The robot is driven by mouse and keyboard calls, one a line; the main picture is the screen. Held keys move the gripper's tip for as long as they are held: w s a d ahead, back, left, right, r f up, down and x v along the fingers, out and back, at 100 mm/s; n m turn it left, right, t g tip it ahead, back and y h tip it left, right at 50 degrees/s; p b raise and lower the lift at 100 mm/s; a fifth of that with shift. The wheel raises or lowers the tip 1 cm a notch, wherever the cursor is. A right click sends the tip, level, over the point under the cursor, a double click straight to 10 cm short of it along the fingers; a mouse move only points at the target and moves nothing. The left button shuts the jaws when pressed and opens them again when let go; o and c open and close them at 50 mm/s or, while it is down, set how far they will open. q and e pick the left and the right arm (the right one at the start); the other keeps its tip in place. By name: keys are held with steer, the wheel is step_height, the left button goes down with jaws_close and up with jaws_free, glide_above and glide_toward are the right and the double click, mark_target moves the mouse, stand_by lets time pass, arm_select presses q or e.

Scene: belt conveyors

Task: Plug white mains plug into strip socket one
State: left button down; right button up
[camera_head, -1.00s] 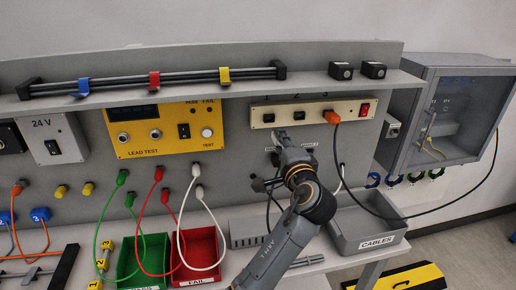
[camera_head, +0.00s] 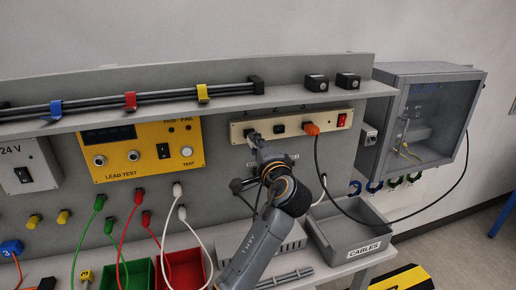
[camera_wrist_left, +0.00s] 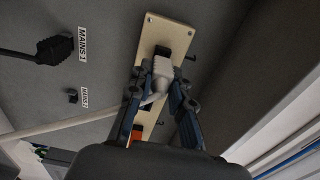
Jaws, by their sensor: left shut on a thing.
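The white mains plug (camera_wrist_left: 162,72) is between the fingers of my left gripper (camera_wrist_left: 161,78), which is shut on it in the left wrist view. A white cable runs from the plug down to the left. The plug's front is at the dark first socket (camera_wrist_left: 163,51) near the end of the beige strip (camera_wrist_left: 153,30). I cannot tell how deep it sits. In the head view my left gripper (camera_head: 255,140) is at the left end of the strip (camera_head: 293,122), and its fingers hide the plug and most of socket one. My right gripper is not in view.
An orange plug (camera_head: 311,128) sits in the strip beside a red switch (camera_head: 343,120). A shelf (camera_head: 200,104) overhangs the panel above. A grey CABLES bin (camera_head: 345,235) stands below right. In the wrist view a black plug (camera_wrist_left: 55,50) is by the MAINS 1 label.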

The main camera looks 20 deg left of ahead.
arm_select(q)
steer(key=shift+a, duration=0.1)
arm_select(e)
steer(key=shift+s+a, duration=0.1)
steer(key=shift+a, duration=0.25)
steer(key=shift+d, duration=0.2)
arm_select(q)
steer(key=shift+r, duration=0.1)
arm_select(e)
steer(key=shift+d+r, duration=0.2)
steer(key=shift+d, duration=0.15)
arm_select(q)
steer(key=shift+w+p, duration=0.1)
steer(key=shift+p, duration=0.3)
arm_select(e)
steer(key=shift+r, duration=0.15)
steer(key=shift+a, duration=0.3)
arm_select(q)
steer(key=shift+w+a, duration=0.1)
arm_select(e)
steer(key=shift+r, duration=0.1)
arm_select(q)
steer(key=shift+w+a, duration=0.35)
steer(key=shift+w, duration=0.15)
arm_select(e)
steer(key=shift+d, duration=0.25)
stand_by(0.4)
